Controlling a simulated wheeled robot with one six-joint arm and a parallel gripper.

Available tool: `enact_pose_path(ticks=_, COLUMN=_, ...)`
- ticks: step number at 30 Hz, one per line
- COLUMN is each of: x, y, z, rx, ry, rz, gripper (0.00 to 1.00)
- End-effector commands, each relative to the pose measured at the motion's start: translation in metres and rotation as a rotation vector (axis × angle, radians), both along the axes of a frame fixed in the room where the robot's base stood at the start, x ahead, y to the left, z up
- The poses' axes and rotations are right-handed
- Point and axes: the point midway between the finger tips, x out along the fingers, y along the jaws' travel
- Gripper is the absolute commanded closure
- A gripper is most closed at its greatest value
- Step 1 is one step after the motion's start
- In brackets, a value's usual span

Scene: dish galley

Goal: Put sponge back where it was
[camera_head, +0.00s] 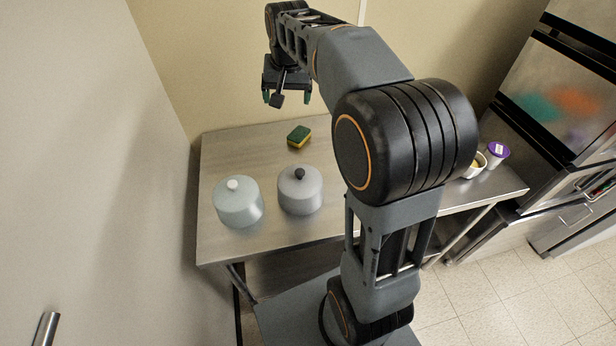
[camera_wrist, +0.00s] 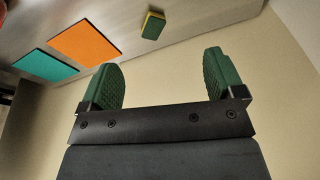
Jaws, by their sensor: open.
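A sponge (camera_head: 299,136), green on top and yellow below, lies on the steel table (camera_head: 262,160) toward its back edge, behind the two lidded pots. In the wrist view the sponge (camera_wrist: 153,25) shows near the top, beyond the fingers. My gripper (camera_head: 287,98) is raised above the table near the back wall, well above the sponge. Its green fingers (camera_wrist: 165,80) are apart with nothing between them. In the wrist view an orange square (camera_wrist: 88,42) and a teal square (camera_wrist: 45,66) lie flat on the table.
A pale green pot (camera_head: 238,205) with a white knob and a grey pot (camera_head: 300,192) with a black knob stand at the front left. A purple-lidded container (camera_head: 497,155) and a bowl (camera_head: 476,166) stand at the right end. My arm hides the table's middle.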

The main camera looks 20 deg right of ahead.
Motion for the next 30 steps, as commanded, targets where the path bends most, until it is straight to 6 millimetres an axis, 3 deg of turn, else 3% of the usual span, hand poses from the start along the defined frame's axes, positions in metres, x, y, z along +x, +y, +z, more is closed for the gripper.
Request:
enact_pose_path(ticks=1, x=-0.029, y=0.008, z=0.003, rx=-0.01, ry=-0.022, rz=0.045, gripper=0.12)
enact_pose_path(ticks=6, x=-0.108, y=0.025, z=-0.013, rx=-0.048, ry=-0.081, rz=0.192, gripper=0.12)
enact_pose_path(ticks=12, x=-0.172, y=0.035, z=-0.046, rx=-0.083, ry=-0.128, rz=0.311, gripper=0.12)
enact_pose_path(ticks=19, x=-0.201, y=0.039, z=-0.068, rx=-0.103, ry=-0.152, rz=0.369, gripper=0.12)
enact_pose_path(ticks=30, x=-0.204, y=0.039, z=-0.071, rx=-0.104, ry=-0.153, rz=0.376, gripper=0.12)
